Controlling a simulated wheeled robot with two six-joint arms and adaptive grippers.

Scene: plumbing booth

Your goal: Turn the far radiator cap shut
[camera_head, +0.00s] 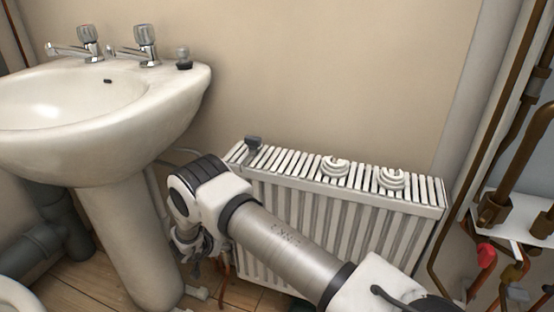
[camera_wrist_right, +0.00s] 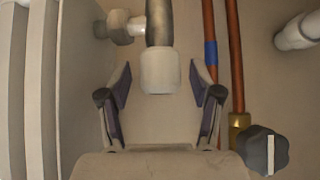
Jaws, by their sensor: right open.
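The radiator (camera_head: 330,225) is white and ribbed and stands against the wall, right of the sink pedestal. In the wrist view a white cap (camera_wrist_right: 158,72) sits at the end of a grey pipe. I take it for the radiator cap; how far it is turned I cannot tell. My right gripper (camera_wrist_right: 160,100) is open, with one finger on each side of the cap's lower end and a gap on both sides. In the head view my right gripper (camera_head: 190,245) points down between pedestal and radiator, partly hidden by its wrist. The cap is not clear there. My left gripper is out of view.
The sink (camera_head: 150,105) and its pedestal (camera_head: 128,235) stand close on the left. Copper pipes (camera_wrist_right: 209,60) and a dark knob (camera_wrist_right: 263,150) lie right of the gripper in the wrist view. Two white rolls (camera_head: 335,167) and a dark item (camera_head: 253,143) sit on the radiator.

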